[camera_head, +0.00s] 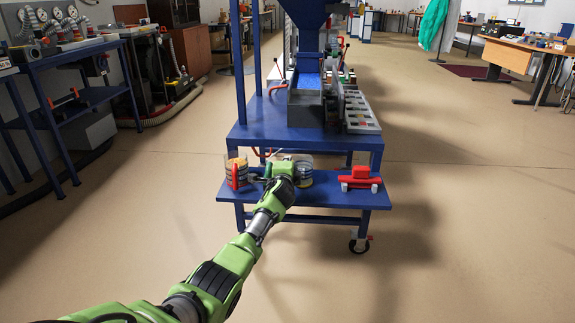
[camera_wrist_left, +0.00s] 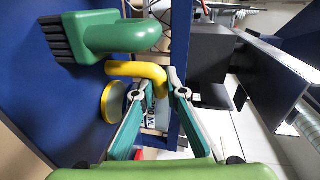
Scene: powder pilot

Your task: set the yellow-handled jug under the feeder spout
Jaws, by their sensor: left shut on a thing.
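My left gripper (camera_head: 287,172) is at the lower shelf of the blue cart. In the left wrist view its two fingers (camera_wrist_left: 160,92) are shut on the yellow handle (camera_wrist_left: 150,70). The jug (camera_head: 304,178) is beside the gripper on the lower shelf, partly hidden by it. A round yellow part (camera_wrist_left: 115,102) shows beyond the fingers; I cannot tell what it belongs to. The feeder (camera_head: 306,100), with blue material in its channel, stands on the cart's upper deck under a blue hopper (camera_head: 308,12). I cannot make out its spout clearly. My right gripper is out of view.
A red-handled jug (camera_head: 236,170) with orange contents stands left of the gripper. A red object (camera_head: 360,179) sits at the shelf's right. The upper deck (camera_head: 262,125) has bare room left of the feeder.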

